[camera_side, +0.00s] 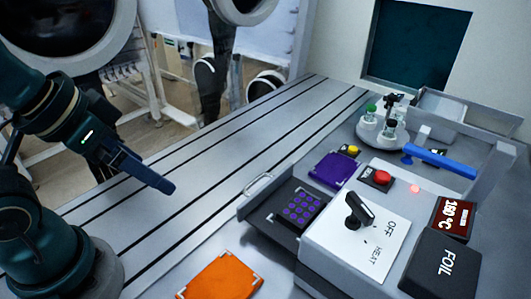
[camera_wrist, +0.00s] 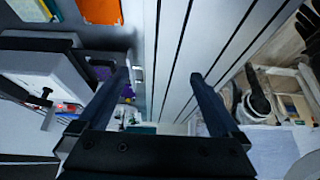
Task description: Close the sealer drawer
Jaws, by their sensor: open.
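The sealer (camera_side: 355,230) is a white and grey box with a black OFF/HEAT switch lever (camera_side: 358,208) on top, at the right of the side view. Its drawer (camera_side: 262,222) stands pulled out toward the left. A dark block with purple dots (camera_side: 300,208) lies in it, and a metal handle (camera_side: 257,184) is on its front. My gripper (camera_side: 168,187) hangs over the bench to the left of the handle, apart from it. In the wrist view my gripper (camera_wrist: 160,77) is open, with nothing between the fingers. The drawer is hard to make out there, partly behind the left finger.
An orange pad (camera_side: 222,277) lies on the bench in front of the drawer. A purple pad (camera_side: 334,170), a red button (camera_side: 381,177), a round vial stand (camera_side: 382,132) and a blue-handled bar (camera_side: 440,160) are behind. A FOIL box (camera_side: 441,263) is at right. The slotted bench middle is clear.

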